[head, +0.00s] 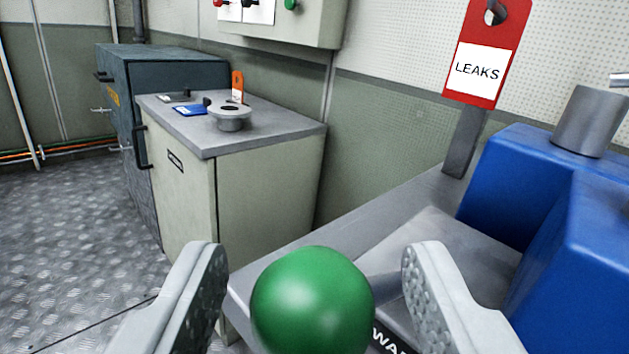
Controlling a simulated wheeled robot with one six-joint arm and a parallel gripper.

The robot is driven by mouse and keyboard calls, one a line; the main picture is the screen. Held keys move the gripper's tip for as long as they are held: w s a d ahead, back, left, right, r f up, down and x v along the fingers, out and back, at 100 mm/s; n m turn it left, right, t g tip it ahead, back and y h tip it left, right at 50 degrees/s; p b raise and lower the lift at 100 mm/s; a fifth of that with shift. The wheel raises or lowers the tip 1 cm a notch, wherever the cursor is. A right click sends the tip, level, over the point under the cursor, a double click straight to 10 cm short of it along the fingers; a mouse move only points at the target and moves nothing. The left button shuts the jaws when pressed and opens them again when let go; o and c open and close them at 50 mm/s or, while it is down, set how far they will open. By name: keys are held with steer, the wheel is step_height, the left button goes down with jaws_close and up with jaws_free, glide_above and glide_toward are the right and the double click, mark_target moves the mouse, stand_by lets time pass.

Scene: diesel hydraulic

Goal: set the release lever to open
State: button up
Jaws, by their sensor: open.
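My gripper (316,258) is open, with one grey finger on each side of a round green knob (312,305). The knob sits low in the middle of the head view, between the fingers, with a visible gap on both sides. It looks like a lever's knob, but its shaft is hidden. I cannot tell from this view which position the lever is in. No label reading "open" shows. Part of a dark label with white letters (392,343) shows beside the knob, mostly cut off.
A grey bench (375,235) carries blue machinery (515,180) at right and a red "LEAKS" tag (480,60) on a post. A pale cabinet (265,185) with small items on top stands behind, beside a dark cabinet (175,70). Open metal floor (70,230) lies at left.

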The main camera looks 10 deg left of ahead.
steer(key=shift+w+a, duration=0.15)
steer(key=shift+w, duration=0.55)
steer(key=shift+w+a, duration=0.1)
steer(key=shift+w, duration=0.6)
jaws_close()
